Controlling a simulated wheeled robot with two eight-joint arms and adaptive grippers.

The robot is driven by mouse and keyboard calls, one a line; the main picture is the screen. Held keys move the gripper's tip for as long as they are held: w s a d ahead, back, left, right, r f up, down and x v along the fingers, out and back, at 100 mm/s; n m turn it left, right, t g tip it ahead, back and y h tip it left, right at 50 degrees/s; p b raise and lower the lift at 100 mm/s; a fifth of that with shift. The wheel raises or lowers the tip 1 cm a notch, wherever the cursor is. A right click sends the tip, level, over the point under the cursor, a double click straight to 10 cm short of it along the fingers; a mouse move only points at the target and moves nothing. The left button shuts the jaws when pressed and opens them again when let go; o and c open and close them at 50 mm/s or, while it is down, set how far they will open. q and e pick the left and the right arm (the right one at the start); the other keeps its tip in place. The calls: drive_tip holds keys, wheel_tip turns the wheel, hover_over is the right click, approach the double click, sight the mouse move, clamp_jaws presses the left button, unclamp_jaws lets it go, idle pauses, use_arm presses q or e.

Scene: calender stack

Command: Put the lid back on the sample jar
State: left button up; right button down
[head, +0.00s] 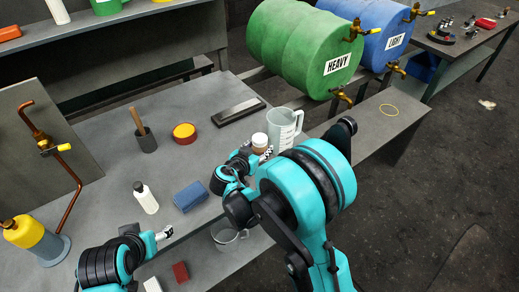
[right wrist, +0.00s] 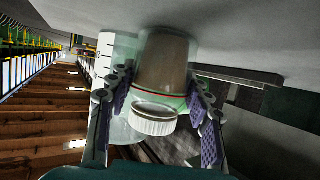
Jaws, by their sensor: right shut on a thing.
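The sample jar (head: 261,150) stands near the bench's right edge, with brown contents and the white lid (head: 259,139) at its top. In the right wrist view the brown jar (right wrist: 163,62) shows large, with the ribbed white lid (right wrist: 153,122) at its mouth end; I cannot tell whether the lid is fully seated. My right gripper (head: 262,155) is at the jar, its fingers on both sides of the jar body in the right wrist view (right wrist: 162,88). It looks shut on the jar. My left gripper (head: 166,233) is at the front of the bench, apart from the jar; its opening is too small to judge.
A clear measuring jug (head: 284,128) stands close behind the jar. A dark bar (head: 238,111), a red-yellow tin (head: 184,132), a blue block (head: 190,196) and a white bottle (head: 146,198) are on the bench. Green (head: 300,50) and blue (head: 372,32) drums stand beyond the edge.

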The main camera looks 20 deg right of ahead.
drive_tip(key=shift+f, duration=0.1)
drive_tip(key=c, duration=0.7)
unclamp_jaws()
drive_tip(key=shift+r, duration=0.2)
drive_tip(key=p+v, duration=0.3)
drive_tip(key=v, duration=0.9)
